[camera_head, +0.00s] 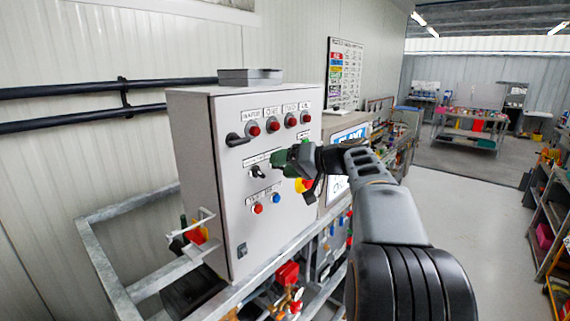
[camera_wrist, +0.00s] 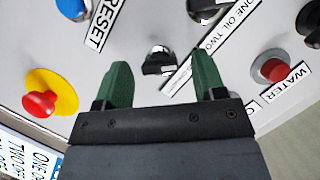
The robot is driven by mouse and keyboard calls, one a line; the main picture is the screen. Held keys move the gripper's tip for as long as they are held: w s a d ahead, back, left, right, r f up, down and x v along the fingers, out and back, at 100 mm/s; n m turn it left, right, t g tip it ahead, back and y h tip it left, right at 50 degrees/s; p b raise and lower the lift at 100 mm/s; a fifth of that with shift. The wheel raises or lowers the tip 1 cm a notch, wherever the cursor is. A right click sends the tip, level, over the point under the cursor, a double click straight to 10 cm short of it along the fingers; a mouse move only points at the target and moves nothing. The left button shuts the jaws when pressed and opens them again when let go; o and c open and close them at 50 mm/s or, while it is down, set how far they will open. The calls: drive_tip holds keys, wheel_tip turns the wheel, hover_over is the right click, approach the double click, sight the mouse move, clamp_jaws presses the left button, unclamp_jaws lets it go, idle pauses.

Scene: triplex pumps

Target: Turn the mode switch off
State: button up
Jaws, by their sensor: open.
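A small black selector switch, likely the mode switch (camera_head: 257,172), sits mid-height on the front of the grey control cabinet (camera_head: 190,160). Its label is too small to read. In the wrist view the black switch knob (camera_wrist: 158,66) shows between my green fingertips, beyond them, with no clear contact. My gripper (camera_head: 279,163) is open and empty, in front of the panel just right of the switch; it also shows in the wrist view (camera_wrist: 160,58). The knob's exact setting cannot be told.
A yellow-ringed red emergency stop (camera_wrist: 42,101) is close to my gripper. A black handle (camera_head: 237,139), several red lamps (camera_head: 254,131), a red button (camera_head: 257,208) and a blue button (camera_head: 277,198) share the panel. Metal framing (camera_head: 105,262) stands below left.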

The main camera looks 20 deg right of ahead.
drive_tip(key=shift+c, duration=0.4)
drive_tip(key=c, duration=0.8)
drive_tip(key=shift+c, duration=0.2)
drive_tip(key=shift+w+f+m+t+y+b, duration=0.15)
drive_tip(key=shift+m+y+b, duration=0.35)
drive_tip(key=shift+m, duration=0.65)
drive_tip(key=shift+s+m+t+y+b, duration=0.1)
drive_tip(key=shift+m+t+y+b, duration=0.15)
drive_tip(key=shift+m+y, duration=0.65)
drive_tip(key=shift+w+f+m+t+y+b, duration=0.15)
drive_tip(key=shift+m+b, duration=0.25)
drive_tip(key=shift+m, duration=1.05)
drive_tip(key=shift+s+r, duration=0.1)
drive_tip(key=o, duration=0.9)
